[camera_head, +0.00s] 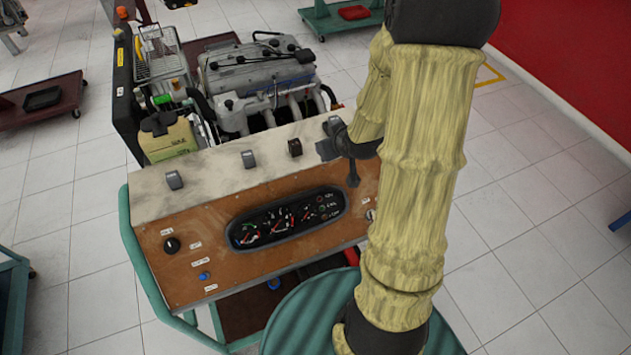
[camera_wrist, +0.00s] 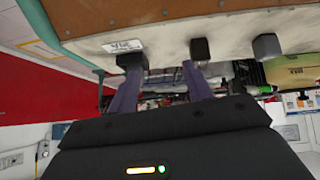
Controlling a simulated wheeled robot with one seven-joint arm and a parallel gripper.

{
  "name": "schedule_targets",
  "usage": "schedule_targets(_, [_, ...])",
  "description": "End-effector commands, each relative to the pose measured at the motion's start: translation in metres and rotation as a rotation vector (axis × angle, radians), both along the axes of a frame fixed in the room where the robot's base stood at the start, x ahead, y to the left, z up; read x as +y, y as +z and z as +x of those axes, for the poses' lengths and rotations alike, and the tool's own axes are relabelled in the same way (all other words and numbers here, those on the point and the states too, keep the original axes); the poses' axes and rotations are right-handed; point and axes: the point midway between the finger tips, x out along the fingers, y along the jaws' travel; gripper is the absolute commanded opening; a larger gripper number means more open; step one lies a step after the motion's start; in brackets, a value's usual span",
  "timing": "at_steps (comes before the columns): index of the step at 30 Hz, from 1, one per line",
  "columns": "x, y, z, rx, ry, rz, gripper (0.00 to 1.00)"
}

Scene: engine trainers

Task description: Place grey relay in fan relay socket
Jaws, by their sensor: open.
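Several small relay-like blocks stand in a row on the pale top ledge of the engine trainer's panel. Two grey blocks are at the left (camera_head: 174,180) and middle (camera_head: 249,159), with a dark brown block (camera_head: 295,147) to their right. Another grey block (camera_head: 334,125) is beside my gripper (camera_head: 340,164). In the wrist view, my gripper (camera_wrist: 161,76) is open, its two fingers apart below the ledge edge. A dark block (camera_wrist: 130,61) is at the left fingertip; whether they touch is unclear. The brown block (camera_wrist: 200,50) is by the right fingertip. I cannot make out the fan relay socket.
The brown gauge panel (camera_head: 215,258) slopes toward me below the ledge. The engine (camera_head: 262,70) and a yellowish reservoir (camera_head: 168,138) stand behind it. A white label (camera_wrist: 122,46) is on the ledge, too small to read.

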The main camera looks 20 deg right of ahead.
Motion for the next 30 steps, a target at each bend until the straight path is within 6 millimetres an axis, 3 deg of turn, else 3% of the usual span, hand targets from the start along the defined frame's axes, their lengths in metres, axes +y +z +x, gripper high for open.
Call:
schedule_targets(1, [0.015,0.008,-0.01,0.053,0.002,-0.013,0.5])
schedule_targets(9, [0.078,0.038,-0.091,0.35,-0.058,0.013,0.5])
schedule_targets(15, [0.105,0.051,-0.136,0.485,-0.077,0.057,0.5])
schedule_targets(30, [0.107,0.051,-0.14,0.501,-0.08,0.061,0.5])
